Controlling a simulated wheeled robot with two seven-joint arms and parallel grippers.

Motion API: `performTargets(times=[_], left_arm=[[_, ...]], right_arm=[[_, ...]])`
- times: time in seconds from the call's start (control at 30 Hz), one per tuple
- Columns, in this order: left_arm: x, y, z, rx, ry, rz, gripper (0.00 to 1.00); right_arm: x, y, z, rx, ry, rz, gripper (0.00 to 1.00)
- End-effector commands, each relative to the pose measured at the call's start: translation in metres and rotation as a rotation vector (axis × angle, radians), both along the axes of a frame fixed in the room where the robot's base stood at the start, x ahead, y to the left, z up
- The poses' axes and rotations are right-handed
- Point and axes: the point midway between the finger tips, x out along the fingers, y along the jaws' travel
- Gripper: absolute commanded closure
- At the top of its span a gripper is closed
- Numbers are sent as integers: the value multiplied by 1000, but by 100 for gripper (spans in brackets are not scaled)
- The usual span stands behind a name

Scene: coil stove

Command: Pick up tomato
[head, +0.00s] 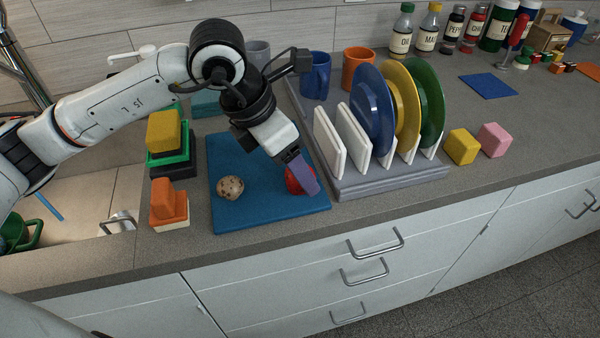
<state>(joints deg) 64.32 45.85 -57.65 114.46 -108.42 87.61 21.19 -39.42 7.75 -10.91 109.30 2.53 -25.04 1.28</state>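The red tomato (292,184) sits at the right side of the blue cutting board (250,218). My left gripper (301,178) points down at the tomato. One purple-grey finger covers part of the tomato's right side; the other finger is hidden. I cannot tell whether the fingers press on the tomato or stand apart from it. The tomato appears to be at board height. My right gripper is not in view.
A speckled potato or cookie-like item (230,187) lies on the board's left. A grey dish rack (390,186) with plates stands close to the right. Stacked coloured sponges (168,200) and the sink are to the left. The counter's front edge is near the board.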

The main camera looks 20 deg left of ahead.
Motion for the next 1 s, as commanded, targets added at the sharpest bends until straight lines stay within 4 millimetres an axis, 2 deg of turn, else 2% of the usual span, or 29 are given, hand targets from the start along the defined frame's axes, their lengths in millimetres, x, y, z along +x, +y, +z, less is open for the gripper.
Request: performTargets(times=[0.13,0.37,0.63,0.87,1.0], left_arm=[[3,-3,-12,0,0,0,35],[4,-4,-13,-1,-1,0,35],[4,-4,-12,-1,-1,0,81],[4,-4,-11,-1,-2,0,81],[5,-4,2,-2,-5,0,81]], right_arm=[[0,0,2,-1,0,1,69],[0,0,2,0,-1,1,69],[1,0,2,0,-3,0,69],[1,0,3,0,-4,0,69],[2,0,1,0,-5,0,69]])
